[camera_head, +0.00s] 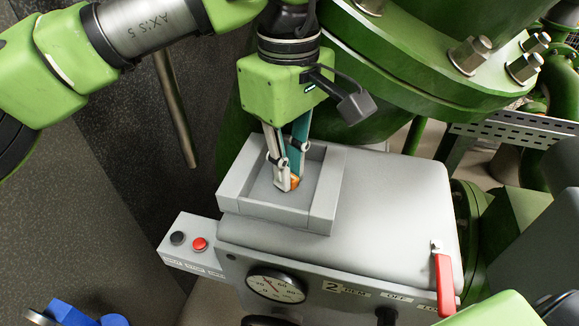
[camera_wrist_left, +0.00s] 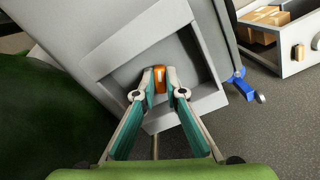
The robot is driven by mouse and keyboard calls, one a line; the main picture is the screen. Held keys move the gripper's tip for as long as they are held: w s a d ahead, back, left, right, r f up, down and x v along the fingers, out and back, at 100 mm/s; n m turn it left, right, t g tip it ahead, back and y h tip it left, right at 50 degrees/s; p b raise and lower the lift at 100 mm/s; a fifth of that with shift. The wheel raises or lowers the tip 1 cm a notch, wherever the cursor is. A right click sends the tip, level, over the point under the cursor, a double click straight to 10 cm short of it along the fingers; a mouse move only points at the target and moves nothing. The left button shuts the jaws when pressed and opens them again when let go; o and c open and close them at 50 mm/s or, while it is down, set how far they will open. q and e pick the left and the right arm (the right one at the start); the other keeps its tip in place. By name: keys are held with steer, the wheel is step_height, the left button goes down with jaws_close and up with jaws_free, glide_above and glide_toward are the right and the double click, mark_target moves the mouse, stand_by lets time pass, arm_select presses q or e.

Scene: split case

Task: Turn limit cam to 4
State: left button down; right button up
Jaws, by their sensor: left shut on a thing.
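The limit cam (camera_head: 294,183) is a small orange piece inside a square grey recess (camera_head: 325,190) on top of the grey actuator housing. My left gripper (camera_head: 289,184) reaches down into the recess, its fingers shut on the orange cam. In the left wrist view the fingertips (camera_wrist_left: 160,84) press on both sides of the orange cam (camera_wrist_left: 160,76). No scale or number by the cam can be read. My right gripper is not clearly in view.
The housing's front has a round dial (camera_head: 275,287), a red lever (camera_head: 444,284) and a box with black and red buttons (camera_head: 200,244). A large green flange (camera_head: 440,60) stands close behind my left gripper. An open drawer (camera_wrist_left: 285,45) holds cardboard boxes.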

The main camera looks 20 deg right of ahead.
arm_select(q)
steer(key=shift+w+r+m, duration=0.1)
steer(key=shift+r+m, duration=0.1)
steer(key=shift+m, duration=1.5)
steer(key=c, duration=2.2)
jaws_free()
steer(key=shift+o, duration=0.6)
steer(key=shift+a, duration=0.1)
steer(key=shift+f, duration=0.1)
step_height(320, 180, up, 12)
